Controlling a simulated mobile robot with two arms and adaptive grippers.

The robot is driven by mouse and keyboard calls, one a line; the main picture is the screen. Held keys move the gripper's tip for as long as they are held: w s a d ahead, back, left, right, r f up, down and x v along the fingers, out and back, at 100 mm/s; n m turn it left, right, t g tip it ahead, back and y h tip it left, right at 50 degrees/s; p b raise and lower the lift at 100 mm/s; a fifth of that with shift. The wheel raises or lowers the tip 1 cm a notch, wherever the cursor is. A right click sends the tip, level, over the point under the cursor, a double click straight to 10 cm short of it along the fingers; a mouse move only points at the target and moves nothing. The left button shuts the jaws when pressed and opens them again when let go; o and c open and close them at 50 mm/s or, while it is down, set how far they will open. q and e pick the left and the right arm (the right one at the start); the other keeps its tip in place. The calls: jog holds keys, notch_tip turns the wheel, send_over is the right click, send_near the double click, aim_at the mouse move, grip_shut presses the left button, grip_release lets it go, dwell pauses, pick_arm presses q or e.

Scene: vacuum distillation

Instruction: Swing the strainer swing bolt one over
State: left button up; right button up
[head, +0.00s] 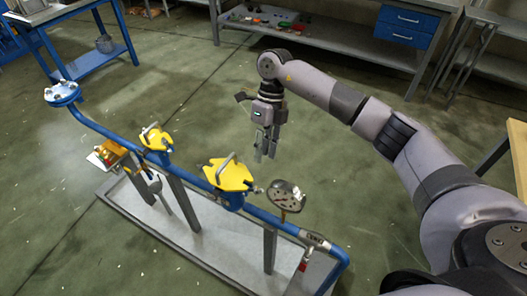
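A blue pipe (191,174) carries two yellow covers with metal handles, a larger one (229,176) near the middle and a smaller one (156,138) farther left. Which of them belongs to the strainer, and where its swing bolt one lies, is too small to tell. My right gripper (265,155) hangs pointing down, behind and to the right of the larger cover in the picture, apart from it. Nothing shows in its fingers. Their gap is too small to judge. My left gripper is not in view.
A round gauge (286,196) stands on the pipe right of the larger cover. A grey tray (152,226) lies under the pipe supports. A blue table (85,64) and a workbench (325,47) stand behind. The floor between is open.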

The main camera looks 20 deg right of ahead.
aim_at(261, 189)
notch_tip(261, 189, up, 3)
jog(key=s+d+t+b, duration=0.1)
jog(key=s+d+b, duration=0.1)
jog(key=shift+y, duration=0.3)
jog(key=x, duration=0.5)
jog(key=p+x, duration=0.1)
jog(key=x, duration=0.4)
jog(key=p+x, duration=0.1)
jog(key=x, duration=0.5)
jog(key=shift+w+f, duration=0.1)
jog(key=shift+w, duration=0.25)
jog(key=shift+c, duration=0.6)
grip_shut()
